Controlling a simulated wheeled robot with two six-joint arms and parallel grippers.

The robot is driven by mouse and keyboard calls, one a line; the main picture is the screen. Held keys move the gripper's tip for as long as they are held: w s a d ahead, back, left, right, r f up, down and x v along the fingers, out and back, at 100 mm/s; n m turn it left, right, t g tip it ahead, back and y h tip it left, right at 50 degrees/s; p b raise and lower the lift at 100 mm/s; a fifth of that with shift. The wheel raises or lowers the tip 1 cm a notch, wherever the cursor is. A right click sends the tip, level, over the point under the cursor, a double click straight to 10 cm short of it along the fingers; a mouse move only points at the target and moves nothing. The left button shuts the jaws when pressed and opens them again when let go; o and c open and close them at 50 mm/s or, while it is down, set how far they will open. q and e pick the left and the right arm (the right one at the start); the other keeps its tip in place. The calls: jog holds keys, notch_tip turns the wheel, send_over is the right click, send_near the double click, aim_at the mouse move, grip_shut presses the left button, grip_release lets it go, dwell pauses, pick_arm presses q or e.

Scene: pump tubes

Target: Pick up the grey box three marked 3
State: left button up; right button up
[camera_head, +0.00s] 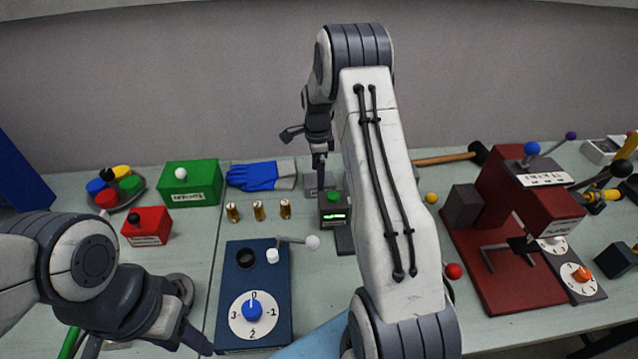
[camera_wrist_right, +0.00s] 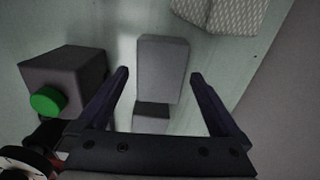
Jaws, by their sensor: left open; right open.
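A plain grey box (camera_wrist_right: 162,68) lies between the two fingers of my right gripper (camera_wrist_right: 158,82) in the right wrist view. The fingers are open and I see no contact with it. No 3 is readable on it. In the head view a grey box (camera_head: 312,181) shows behind the green-knobbed device, partly hidden by the right gripper (camera_head: 306,150), which points down over it. My left gripper (camera_head: 198,345) is low at the left, beside the blue dial panel, its tips only partly visible.
The dark device with a green knob (camera_head: 333,212) stands close in front of the grey box; it also shows in the right wrist view (camera_wrist_right: 62,82). Blue gloves (camera_head: 255,177), several brass pieces (camera_head: 258,210) and a green box (camera_head: 190,188) lie to the left. A red press (camera_head: 500,235) stands right.

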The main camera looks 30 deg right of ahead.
jog(key=f, duration=0.4)
jog(key=shift+d+p, duration=0.2)
jog(key=shift+p, duration=0.2)
jog(key=c, duration=1.3)
jog(key=shift+c, duration=0.2)
jog(key=shift+r, duration=0.15)
